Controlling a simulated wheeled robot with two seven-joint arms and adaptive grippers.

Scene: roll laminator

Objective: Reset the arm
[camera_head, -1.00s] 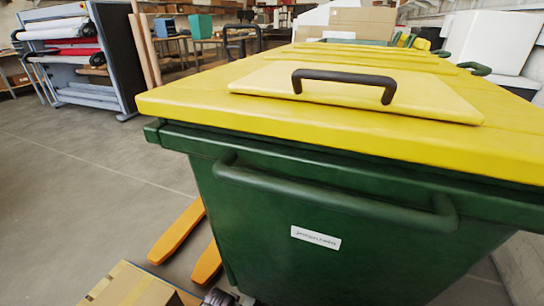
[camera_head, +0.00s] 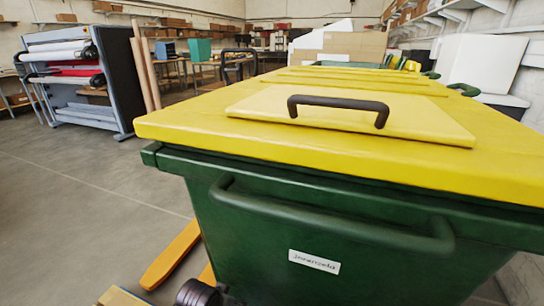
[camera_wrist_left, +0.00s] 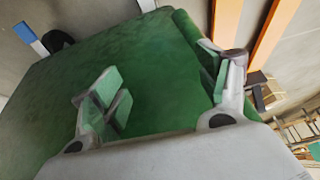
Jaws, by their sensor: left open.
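My left gripper (camera_wrist_left: 165,92) shows in the left wrist view with its two fingers spread apart and nothing between them. Its green-padded fingers are in front of a green surface, which looks like the side of the green bin (camera_wrist_left: 150,60). I cannot tell whether they touch it. In the head view, a dark round part of my left arm shows at the bottom edge, but the fingers are not visible there. My right arm and gripper are in neither view. The roll laminator (camera_head: 108,80), with white and red rolls, stands at the far left.
A large green bin (camera_head: 330,225) with a yellow lid (camera_head: 210,120) fills the centre and right, very close. Orange forks (camera_head: 170,255) lie on the floor beside it. Cardboard (camera_head: 122,298) shows at the bottom left. The grey floor (camera_head: 80,200) at left is open.

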